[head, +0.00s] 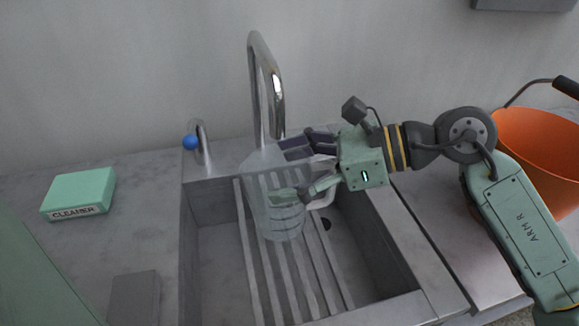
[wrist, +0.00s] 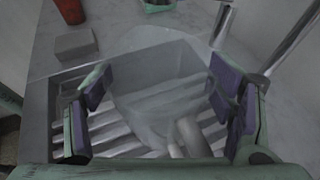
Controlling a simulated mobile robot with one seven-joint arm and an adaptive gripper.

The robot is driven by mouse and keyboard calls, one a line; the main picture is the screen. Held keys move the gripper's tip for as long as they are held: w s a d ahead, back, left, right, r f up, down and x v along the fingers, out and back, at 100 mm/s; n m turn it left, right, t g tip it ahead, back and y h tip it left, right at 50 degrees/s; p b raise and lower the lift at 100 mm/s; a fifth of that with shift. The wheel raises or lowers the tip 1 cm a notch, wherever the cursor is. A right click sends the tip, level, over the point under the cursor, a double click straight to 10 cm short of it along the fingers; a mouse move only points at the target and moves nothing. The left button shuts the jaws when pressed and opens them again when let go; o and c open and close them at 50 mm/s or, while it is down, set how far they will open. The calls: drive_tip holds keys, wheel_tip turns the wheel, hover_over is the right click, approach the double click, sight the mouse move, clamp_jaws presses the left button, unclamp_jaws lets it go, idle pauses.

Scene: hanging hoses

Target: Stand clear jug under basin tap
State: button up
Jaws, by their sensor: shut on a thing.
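The clear jug (head: 272,205) is upright over the slatted floor of the grey basin (head: 212,250). I cannot tell whether its base touches the slats. My gripper (head: 281,170) reaches in from the right and is shut on the jug, one finger in front and one behind. In the wrist view the see-through jug (wrist: 150,95) lies between the purple pads, its handle (wrist: 190,135) toward my palm. The tall chrome tap (head: 265,85) arches over the jug, its spout end appearing just above the jug's mouth; the depth between them is unclear.
A small tap with a blue knob (head: 190,142) stands at the basin's back left corner. A green cleaner box (head: 80,193) and a grey block (head: 134,296) are on the left counter. An orange bucket (head: 538,155) stands on the right. A drain hole (head: 326,224) shows.

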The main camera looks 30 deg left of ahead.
drive_tip(key=shift+f+b, duration=0.35)
drive_tip(key=shift+b, duration=0.05)
drive_tip(key=o, duration=1.6)
drive_tip(key=shift+o, duration=0.2)
drive_tip(key=v, duration=1.2)
